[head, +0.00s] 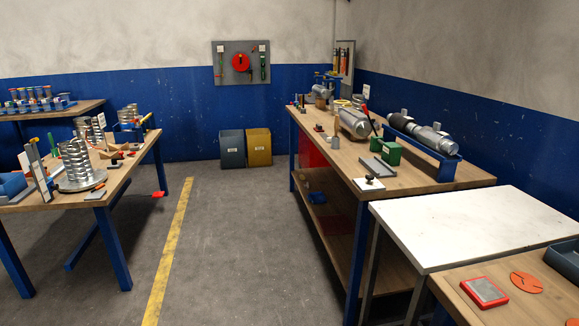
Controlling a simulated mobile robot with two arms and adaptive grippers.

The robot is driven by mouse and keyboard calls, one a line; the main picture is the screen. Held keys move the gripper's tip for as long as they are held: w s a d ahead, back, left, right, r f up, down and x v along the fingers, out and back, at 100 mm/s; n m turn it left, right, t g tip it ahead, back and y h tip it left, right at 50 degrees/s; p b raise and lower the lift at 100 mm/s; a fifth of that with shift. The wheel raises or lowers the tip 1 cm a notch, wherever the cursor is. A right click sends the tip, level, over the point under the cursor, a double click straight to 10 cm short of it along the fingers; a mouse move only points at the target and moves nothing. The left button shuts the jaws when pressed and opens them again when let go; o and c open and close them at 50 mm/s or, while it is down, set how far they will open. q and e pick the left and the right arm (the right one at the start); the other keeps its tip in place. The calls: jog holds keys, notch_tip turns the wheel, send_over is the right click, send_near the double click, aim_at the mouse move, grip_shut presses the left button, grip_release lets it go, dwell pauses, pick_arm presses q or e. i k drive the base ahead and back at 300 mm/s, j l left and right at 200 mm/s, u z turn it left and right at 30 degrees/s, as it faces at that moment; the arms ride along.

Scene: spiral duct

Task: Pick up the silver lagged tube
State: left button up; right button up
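Neither of my grippers is in view. Several silver cylindrical pieces lie on the long wooden bench (340,166) at the right. A long silver tube with black sections (425,133) lies in a blue cradle (448,168) near the bench's back edge. A shorter silver cylinder (354,123) lies farther along the bench, and a smaller one (321,91) is near the far end. I cannot tell for certain which of these is the silver lagged tube.
A green box (388,152) and grey tray (377,168) sit before the cradle. A white-topped table (450,228) and another wooden table (470,312) stand at front right. A left bench (125,165) carries a silver spiral coil (76,163). The floor between (245,235) is clear.

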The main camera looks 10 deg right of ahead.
aim_at(439, 141)
jog(key=i+z, duration=0.1)
jog(key=i, duration=0.45)
jog(key=i+j+z, duration=0.1)
jog(key=i, duration=0.4)
jog(key=i+j+z, duration=0.1)
jog(key=i, duration=0.45)
jog(key=i+j+z, duration=0.1)
jog(key=i, duration=0.45)
jog(key=j, duration=0.1)
